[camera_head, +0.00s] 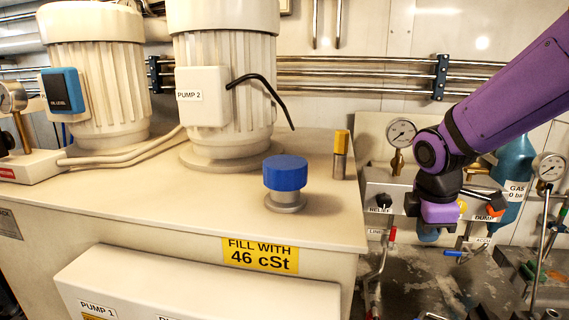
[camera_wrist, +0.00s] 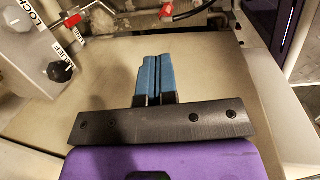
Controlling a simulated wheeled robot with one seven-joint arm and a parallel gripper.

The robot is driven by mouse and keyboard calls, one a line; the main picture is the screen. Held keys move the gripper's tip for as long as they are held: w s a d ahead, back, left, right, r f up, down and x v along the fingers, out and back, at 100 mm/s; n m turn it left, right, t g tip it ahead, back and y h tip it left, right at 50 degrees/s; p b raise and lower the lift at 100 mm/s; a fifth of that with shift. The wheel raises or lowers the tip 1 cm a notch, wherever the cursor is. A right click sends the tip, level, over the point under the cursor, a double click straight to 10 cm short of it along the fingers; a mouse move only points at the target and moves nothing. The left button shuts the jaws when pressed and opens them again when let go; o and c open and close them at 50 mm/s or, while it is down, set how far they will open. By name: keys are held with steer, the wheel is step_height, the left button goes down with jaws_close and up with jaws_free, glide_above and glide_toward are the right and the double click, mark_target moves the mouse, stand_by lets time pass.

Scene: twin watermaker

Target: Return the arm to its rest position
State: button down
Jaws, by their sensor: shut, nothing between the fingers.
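My purple arm (camera_head: 515,90) reaches in from the upper right in the head view. It bends down at a dark joint, and my gripper (camera_head: 428,235) hangs in front of the valve block with the gauge, right of the tank. In the wrist view my gripper (camera_wrist: 152,78) shows two blue fingers pressed together with nothing between them. Below the fingers lies a plain beige surface. The fingers appear apart from the black relief knob (camera_wrist: 60,71) at the left of the wrist view.
The tank top (camera_head: 110,205) carries two pump motors, a blue cap (camera_head: 285,173) and a yellow-topped cylinder (camera_head: 341,142). A pressure gauge (camera_head: 401,132) stands beside my arm. A blue gas bottle (camera_head: 515,165) and a second gauge (camera_head: 551,167) are at the right. Pipes run along the wall.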

steer(key=s+d+r+m+t+y, duration=0.1)
steer(key=s+d+r+m+t, duration=0.2)
steer(key=s+r+m, duration=0.8)
steer(key=shift+s+r+m+y, duration=0.2)
steer(key=shift+s+m+y, duration=0.1)
steer(key=shift+s+m, duration=2.35)
steer(key=shift+s, duration=0.1)
